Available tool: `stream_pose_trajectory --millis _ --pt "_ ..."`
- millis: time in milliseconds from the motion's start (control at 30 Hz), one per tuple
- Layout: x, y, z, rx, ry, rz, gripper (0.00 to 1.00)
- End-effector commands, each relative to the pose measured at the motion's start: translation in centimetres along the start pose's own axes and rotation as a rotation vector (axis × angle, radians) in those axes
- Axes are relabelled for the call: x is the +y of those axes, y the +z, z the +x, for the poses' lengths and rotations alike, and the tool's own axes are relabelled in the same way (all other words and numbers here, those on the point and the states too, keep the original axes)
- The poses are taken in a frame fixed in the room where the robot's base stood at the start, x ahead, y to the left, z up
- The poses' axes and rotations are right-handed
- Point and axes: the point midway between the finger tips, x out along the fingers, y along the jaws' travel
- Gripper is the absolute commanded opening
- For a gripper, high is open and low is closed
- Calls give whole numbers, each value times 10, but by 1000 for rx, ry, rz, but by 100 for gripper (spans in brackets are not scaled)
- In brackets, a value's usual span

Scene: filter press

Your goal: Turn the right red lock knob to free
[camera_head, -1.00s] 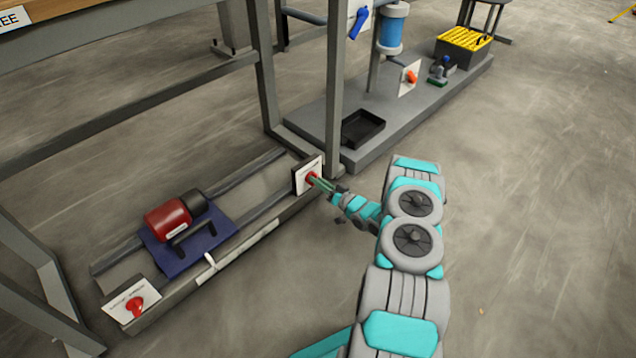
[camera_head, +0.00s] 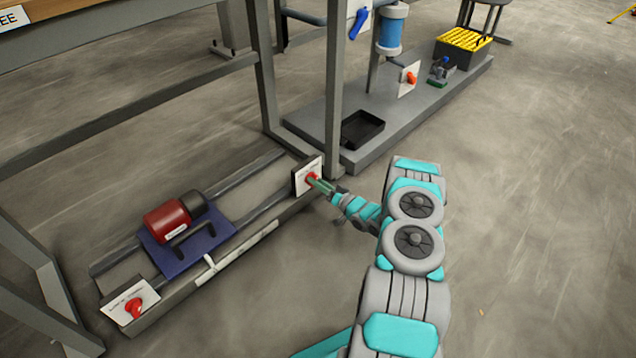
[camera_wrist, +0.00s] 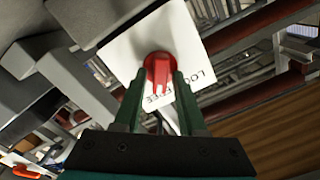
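The right red lock knob (camera_head: 311,177) sits on a small white plate (camera_head: 307,174) at the right end of the floor-level rail frame. In the wrist view the red knob (camera_wrist: 159,72) stands between the two green fingertips of my gripper (camera_wrist: 160,82), which lie close against its sides. The fingers look shut on it. The white plate (camera_wrist: 125,50) carries printed words, one reading roughly LOCK at the right and one roughly FREE below the knob. The knob's lower end points about toward FREE; the fingers hide part of this.
Another red knob (camera_head: 135,307) sits on a white plate at the rail frame's left end. A red cylinder (camera_head: 168,220) rests on a blue carriage (camera_head: 205,241) between them. A grey upright post (camera_head: 335,90) stands just behind the right plate.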

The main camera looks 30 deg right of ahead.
Motion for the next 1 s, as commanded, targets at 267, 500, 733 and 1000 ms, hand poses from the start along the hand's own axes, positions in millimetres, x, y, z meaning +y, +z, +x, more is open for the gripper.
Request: stream_pose_trajectory --millis 267,500,733,1000 --pt "0 -1 0 1 0 -1 52" --pt "1 -2 -16 2 3 -2 52" --pt "1 -2 -54 2 5 1 52" --pt "0 -1 -78 1 2 0 52"
